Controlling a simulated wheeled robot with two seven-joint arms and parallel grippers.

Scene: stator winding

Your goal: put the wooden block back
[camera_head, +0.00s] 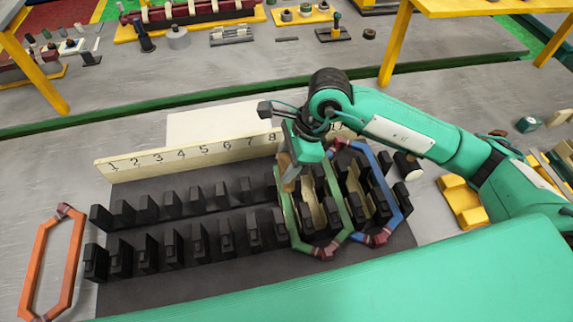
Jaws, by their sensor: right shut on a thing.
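My right gripper (290,178) reaches in from the right and points down over the slotted black stator (200,240), near the number 8 end. It is shut on a small tan piece that looks like the wooden block (284,160), mostly hidden by the gripper. Cream strips (353,185) stand in slots within the coils. I cannot tell whether the held piece touches the stator. My left gripper is not in view.
A numbered cream strip (140,163) stands along the stator's back edge. An orange coil (45,265) lies at the far left. A yellow holder (462,202) and small wooden pieces (560,117) lie at the right.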

